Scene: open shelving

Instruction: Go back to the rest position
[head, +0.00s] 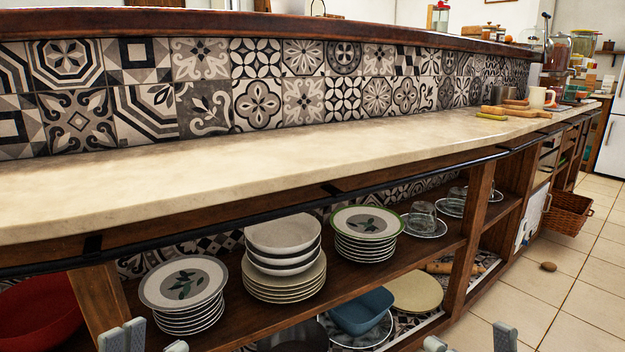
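My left gripper (150,341) shows only its two grey fingertips at the bottom edge, left of centre. They stand apart with nothing between them. My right gripper (470,341) also shows only its fingertips at the bottom edge, right of centre, apart and empty. The rest of both grippers and both arms is out of the picture. Both grippers are low, in front of the open shelving under the pale countertop (250,170).
A dark rail (300,205) runs along the counter front. Stacked plates (182,285) and white bowls (283,233) stand on the shelf. A blue bowl (362,311) sits lower. A wicker basket (567,212) juts out at right. A small brown object (548,267) lies on the tiled floor.

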